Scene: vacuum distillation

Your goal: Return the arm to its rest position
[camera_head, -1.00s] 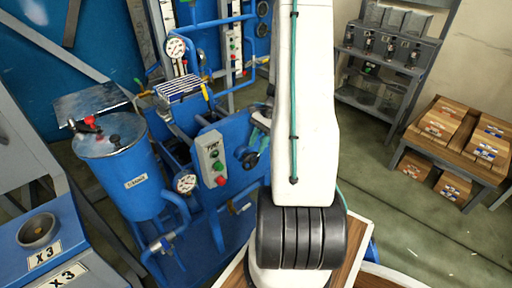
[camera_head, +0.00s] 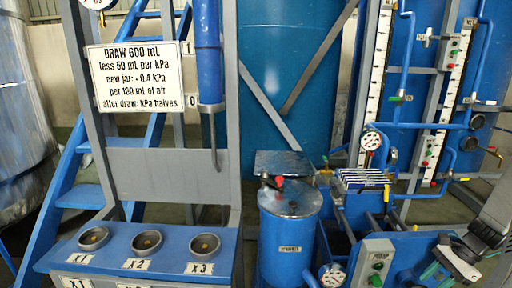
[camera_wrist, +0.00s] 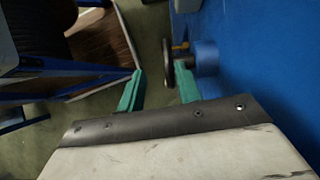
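My arm shows at the lower right of the head view, with my gripper (camera_head: 436,270) low beside the blue pump frame and its grey control box. In the wrist view my gripper (camera_wrist: 160,82) has its two green fingers spread apart, with nothing held between them. A dark handwheel (camera_wrist: 168,62) with a blue hub (camera_wrist: 206,57) lies just beyond the right finger; I cannot tell whether they touch. Most of my arm is outside the head view.
A blue tank (camera_head: 288,240) with a red-handled lid stands left of the control box (camera_head: 373,264). A blue stand (camera_head: 140,262) with marked sockets is at lower left, below a sign (camera_head: 138,75). In the wrist view, a brown-topped table (camera_wrist: 105,50) stands left; green floor shows between.

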